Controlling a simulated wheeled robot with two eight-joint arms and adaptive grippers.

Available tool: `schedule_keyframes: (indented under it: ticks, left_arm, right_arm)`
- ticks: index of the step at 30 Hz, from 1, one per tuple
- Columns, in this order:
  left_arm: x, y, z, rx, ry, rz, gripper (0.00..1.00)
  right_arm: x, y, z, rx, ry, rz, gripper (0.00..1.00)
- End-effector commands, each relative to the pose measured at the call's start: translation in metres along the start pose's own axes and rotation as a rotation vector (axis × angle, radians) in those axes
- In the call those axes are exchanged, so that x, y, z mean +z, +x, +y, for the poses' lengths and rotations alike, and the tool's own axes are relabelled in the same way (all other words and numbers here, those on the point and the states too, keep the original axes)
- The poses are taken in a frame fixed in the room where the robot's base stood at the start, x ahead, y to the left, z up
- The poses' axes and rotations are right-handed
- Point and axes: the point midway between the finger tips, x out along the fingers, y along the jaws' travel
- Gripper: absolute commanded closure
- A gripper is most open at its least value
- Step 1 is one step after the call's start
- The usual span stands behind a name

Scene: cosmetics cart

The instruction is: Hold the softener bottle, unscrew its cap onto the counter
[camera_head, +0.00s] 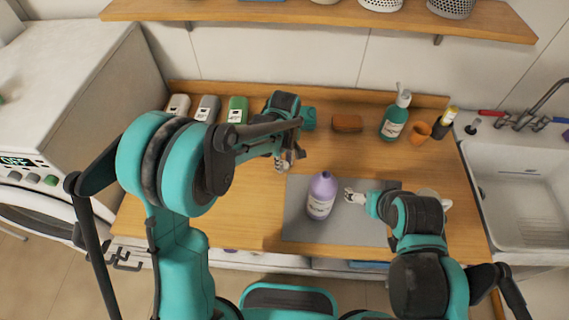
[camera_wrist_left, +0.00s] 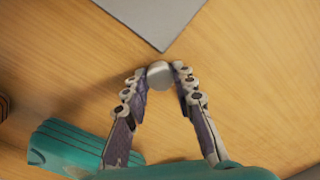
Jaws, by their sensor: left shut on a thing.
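The purple softener bottle (camera_head: 321,197) stands upright on the grey mat (camera_head: 297,232), and I see no cap on its top. My left gripper (camera_head: 284,166) is over the wooden counter behind and left of the bottle, apart from it. In the left wrist view it (camera_wrist_left: 159,80) is shut on a small pale round cap (camera_wrist_left: 159,74), low over or touching the wood beside the mat's corner; I cannot tell which. My right gripper (camera_head: 354,196) is just right of the bottle; its fingers show only in part, and whether they touch the bottle is unclear.
Grey and green containers (camera_head: 237,109) stand at the back left. A brown block (camera_head: 347,123), a green pump bottle (camera_head: 395,117), an orange cup (camera_head: 418,132) and a dark bottle (camera_head: 444,124) stand at the back right. The sink (camera_head: 520,205) is on the right. Bare wood lies left of the mat.

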Motion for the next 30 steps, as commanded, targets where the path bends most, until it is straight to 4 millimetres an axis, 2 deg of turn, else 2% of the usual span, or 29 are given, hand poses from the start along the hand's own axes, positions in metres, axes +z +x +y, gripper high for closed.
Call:
schedule_keyframes:
  ticks: [10, 11, 12, 13, 23, 26, 30]
  left_arm:
    - [0.000, 0.004, 0.000, 0.000, 0.000, 0.000, 1.00]
    - [0.000, 0.003, 0.000, 0.000, 0.000, 0.000, 0.69]
    - [0.000, 0.003, 0.000, 0.000, 0.000, 0.000, 0.58]
    - [0.000, 0.003, 0.000, 0.000, 0.000, 0.000, 0.53]
    - [0.000, 0.000, 0.000, 0.000, 0.000, 0.000, 0.53]
    - [0.000, -0.009, 0.000, 0.000, 0.000, 0.000, 0.53]
    - [0.000, -0.037, 0.000, 0.000, 0.000, 0.000, 0.53]
  right_arm:
    - [0.002, 0.003, 0.000, 0.000, 0.000, 0.000, 0.18]
    - [0.002, 0.002, 0.000, 0.000, 0.000, 0.000, 0.18]
    - [0.001, 0.002, 0.000, 0.000, 0.000, 0.000, 0.18]
    - [0.001, 0.002, 0.000, 0.000, 0.000, 0.000, 0.18]
    - [0.000, 0.000, 0.000, 0.000, 0.000, 0.000, 0.18]
    - [-0.002, -0.003, 0.000, 0.000, 0.000, 0.000, 0.18]
    - [-0.007, -0.010, 0.000, 0.000, 0.000, 0.000, 0.18]
